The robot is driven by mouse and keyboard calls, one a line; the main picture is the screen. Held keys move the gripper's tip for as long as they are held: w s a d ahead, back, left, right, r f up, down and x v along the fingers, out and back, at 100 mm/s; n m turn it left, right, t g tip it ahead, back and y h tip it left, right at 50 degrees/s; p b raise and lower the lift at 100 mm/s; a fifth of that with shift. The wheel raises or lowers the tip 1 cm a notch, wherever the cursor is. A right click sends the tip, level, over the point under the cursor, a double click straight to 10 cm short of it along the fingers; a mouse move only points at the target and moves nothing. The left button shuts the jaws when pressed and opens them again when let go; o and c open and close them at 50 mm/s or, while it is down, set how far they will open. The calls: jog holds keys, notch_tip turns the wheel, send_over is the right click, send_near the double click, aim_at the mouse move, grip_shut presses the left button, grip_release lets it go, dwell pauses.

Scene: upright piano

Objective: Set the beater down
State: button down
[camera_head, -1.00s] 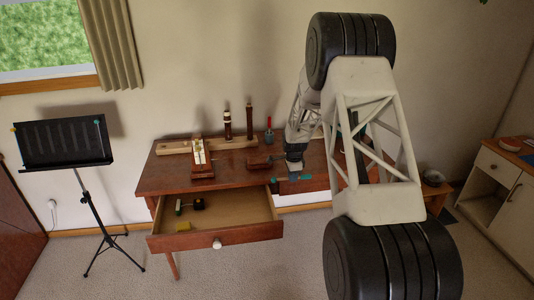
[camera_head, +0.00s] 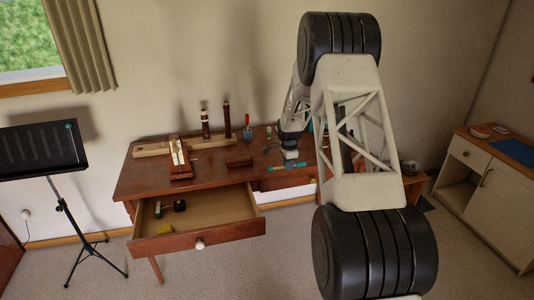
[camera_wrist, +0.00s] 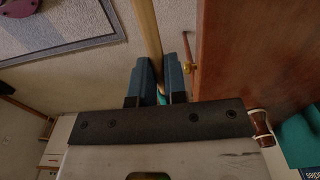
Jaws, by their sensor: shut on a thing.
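My gripper (camera_head: 291,158) is at the right part of the brown table, near its front edge.
The brown table (camera_head: 140,178) has an open drawer (camera_head: 215,239) with small things inside. A dark red block (camera_head: 239,160) stands left of my gripper. Upright wooden pipes (camera_head: 205,122) and a red-handled tool (camera_head: 247,130) stand behind. A music stand (camera_head: 40,150) is at far left.

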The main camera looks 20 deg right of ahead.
jog(key=shift+w+d+f, duration=0.25)
jog(key=shift+w+d, duration=0.25)
jog(key=shift+w, duration=2.05)
jog(key=shift+w+d+f, duration=0.25)
jog(key=shift+w+d, duration=0.25)
jog(key=shift+w, duration=2)
jog(key=shift+w+d+f, duration=0.25)
jog(key=shift+w+d, duration=0.25)
jog(key=shift+w, duration=2.05)
jog(key=shift+f, duration=1.75)
jog(key=shift+f, duration=0.1)
jog(key=c, duration=1.2)
grip_release()
jog(key=shift+o, duration=0.2)
notch_tip(320, 180, up, 12)
